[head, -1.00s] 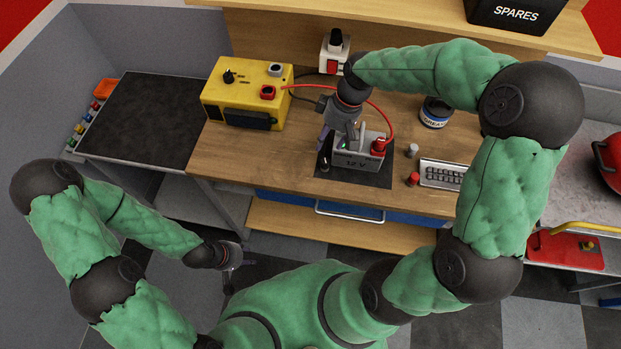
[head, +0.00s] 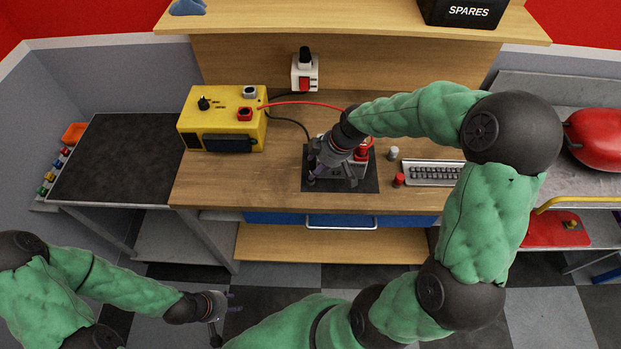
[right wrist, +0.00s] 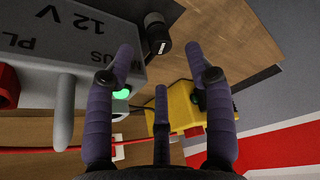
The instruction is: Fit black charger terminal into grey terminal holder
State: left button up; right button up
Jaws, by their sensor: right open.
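The black terminal (right wrist: 157,35), a dark cylinder with a white mark, shows in the right wrist view beside the grey 12 V box (right wrist: 100,45). In the head view my gripper hides it. My right gripper (head: 330,170) is over the left part of that box (head: 356,166); its purple fingers (right wrist: 168,75) are spread and empty, with the terminal beyond their tips. A grey holder (head: 249,91) sits on top of the yellow charger (head: 222,125), behind a red one (head: 245,114). My left gripper (head: 226,308) is open and empty, low in front of the bench.
A red lead (head: 300,103) arches from the charger to a red terminal (head: 361,153) on the box. A white switched socket (head: 305,73) is behind. Bench left of the mat (head: 367,185) is clear.

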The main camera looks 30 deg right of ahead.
jog(key=b+x, duration=0.1)
jog(key=x, duration=0.4)
jog(key=shift+f, duration=0.1)
grip_shut()
